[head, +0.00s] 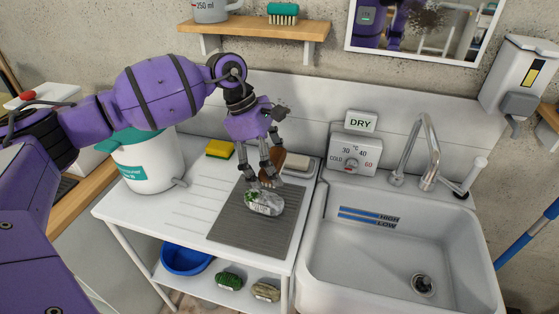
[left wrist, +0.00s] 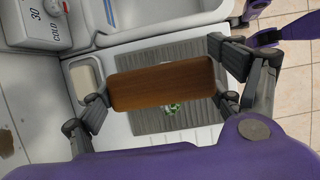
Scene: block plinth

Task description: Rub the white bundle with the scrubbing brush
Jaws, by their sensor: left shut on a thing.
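The white bundle (head: 264,203), pale with green bits, lies on the grey ribbed mat (head: 228,222) on the draining board. My left gripper (head: 268,178) is just above and behind it, shut on the brown wooden-backed scrubbing brush (head: 273,161). In the left wrist view the brush (left wrist: 162,83) spans between the fingers of the left gripper (left wrist: 160,92), its wooden back facing the camera. The brush hides most of the bundle there, with only a green and white bit (left wrist: 174,108) showing. The bristles are hidden, and I cannot tell whether they touch the bundle. My right gripper is not in view.
The sink (head: 400,240) with tap is at right. A white tub (head: 146,165) stands at left. A green brush (head: 283,12) is on the wall shelf.

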